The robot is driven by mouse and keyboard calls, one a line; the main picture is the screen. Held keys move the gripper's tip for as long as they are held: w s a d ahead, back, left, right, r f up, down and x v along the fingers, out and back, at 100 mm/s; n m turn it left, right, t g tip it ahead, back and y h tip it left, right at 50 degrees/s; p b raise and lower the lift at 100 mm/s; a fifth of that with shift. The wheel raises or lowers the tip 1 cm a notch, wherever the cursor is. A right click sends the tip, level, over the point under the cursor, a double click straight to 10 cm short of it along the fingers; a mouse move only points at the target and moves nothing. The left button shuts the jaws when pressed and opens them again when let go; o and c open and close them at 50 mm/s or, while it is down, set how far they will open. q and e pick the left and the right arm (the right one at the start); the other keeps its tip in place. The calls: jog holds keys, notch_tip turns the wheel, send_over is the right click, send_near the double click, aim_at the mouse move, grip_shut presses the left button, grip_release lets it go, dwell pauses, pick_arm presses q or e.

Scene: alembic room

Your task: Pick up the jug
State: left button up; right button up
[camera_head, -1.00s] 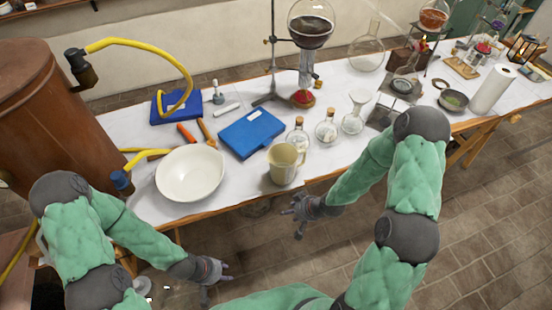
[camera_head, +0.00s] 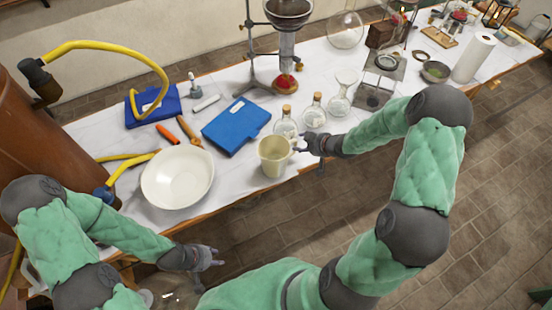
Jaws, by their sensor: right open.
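The jug (camera_head: 272,158) is cream coloured and stands upright near the table's front edge, with its handle on the right side. My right gripper (camera_head: 304,144) is at the handle side of the jug, open, its fingers very close to the handle. I cannot tell whether they touch it. My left gripper (camera_head: 214,257) hangs low in front of the table, away from the jug; its finger opening is too small to judge.
A white bowl (camera_head: 177,178) stands left of the jug. Small corked flasks (camera_head: 286,123) stand close behind the jug. A metal stand (camera_head: 378,84) is to the right. The floor in front is clear.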

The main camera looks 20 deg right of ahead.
aim_at(296, 145)
jog(key=x, duration=0.1)
jog(key=b+x, duration=0.1)
jog(key=x, duration=0.1)
jog(key=b+x, duration=0.1)
jog(key=x, duration=0.1)
jog(key=shift+s+f, duration=0.2)
jog(key=shift+f, duration=0.25)
jog(key=shift+w+f, duration=0.1)
jog(key=shift+w, duration=0.1)
grip_shut()
